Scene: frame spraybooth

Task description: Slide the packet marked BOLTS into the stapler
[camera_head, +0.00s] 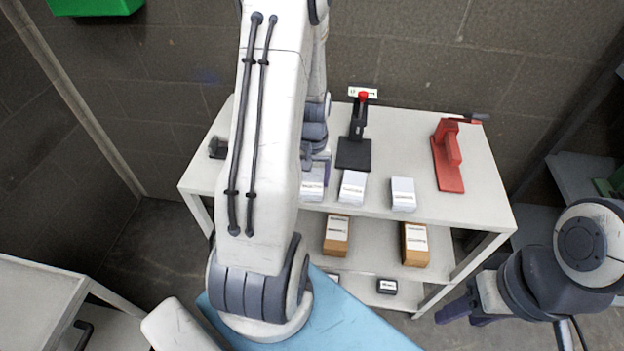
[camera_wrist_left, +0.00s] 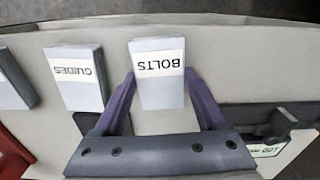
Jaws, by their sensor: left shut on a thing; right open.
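The packet marked BOLTS (camera_wrist_left: 158,73) is white and sits between the two purple fingers of my left gripper (camera_wrist_left: 160,88), which is shut on it. In the head view the packet (camera_head: 312,189) is at the shelf's front edge, below my left gripper (camera_head: 315,172), partly covered by my arm. I cannot tell whether it touches the top. No label names the stapler: a red device with a dark lever (camera_head: 449,160) stands at the right, and a black stand with a red knob (camera_head: 355,150) stands behind the packets. My right gripper (camera_head: 458,308) is open and empty, low at the right.
The GUIDES packet (camera_wrist_left: 76,78) lies beside BOLTS; it also shows in the head view (camera_head: 352,188). A third white packet (camera_head: 403,194) is further right. Brown boxes (camera_head: 336,236) stand on the lower shelf. The table top (camera_head: 400,135) is clear between the two devices.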

